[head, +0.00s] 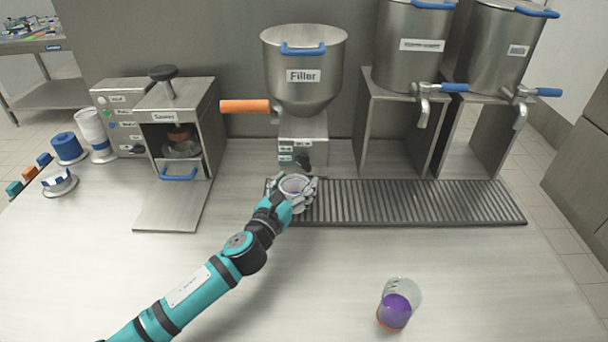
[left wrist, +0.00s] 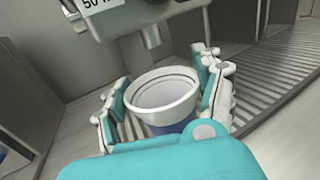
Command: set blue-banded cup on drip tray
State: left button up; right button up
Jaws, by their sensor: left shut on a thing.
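The blue-banded cup (head: 295,185) is a small white cup; its blue band shows in the left wrist view (left wrist: 163,103). My left gripper (head: 299,196) is shut on it, with a finger on each side. The cup is upright or nearly so, at the left end of the dark slatted drip tray (head: 420,202), below the filler's nozzle. I cannot tell whether the cup's base touches the tray. The tray's slats also show in the left wrist view (left wrist: 262,95). My right gripper is not in view.
The filler (head: 303,60) with its orange handle (head: 245,106) stands behind the cup. Two steel urns with blue taps stand at the back right. A clear cup with purple contents (head: 398,304) stands at the front right. A sealer (head: 180,130) and stacked cups are at the left.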

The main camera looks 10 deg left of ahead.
aim_at(304, 177)
pick_arm(q)
jog(key=shift+w+d, duration=0.15)
jog(key=shift+w, duration=0.55)
jog(key=x, duration=0.3)
jog(key=shift+w+d+f, duration=0.1)
jog(key=shift+w+d, duration=0.05)
jog(key=shift+w, duration=0.25)
jog(key=shift+f, duration=0.65)
jog(key=shift+s, duration=0.15)
jog(key=shift+f+b, duration=0.2)
jog(key=shift+b, duration=0.1)
jog(key=o, duration=1.3)
jog(key=shift+r, duration=0.1)
jog(key=shift+o, duration=0.2)
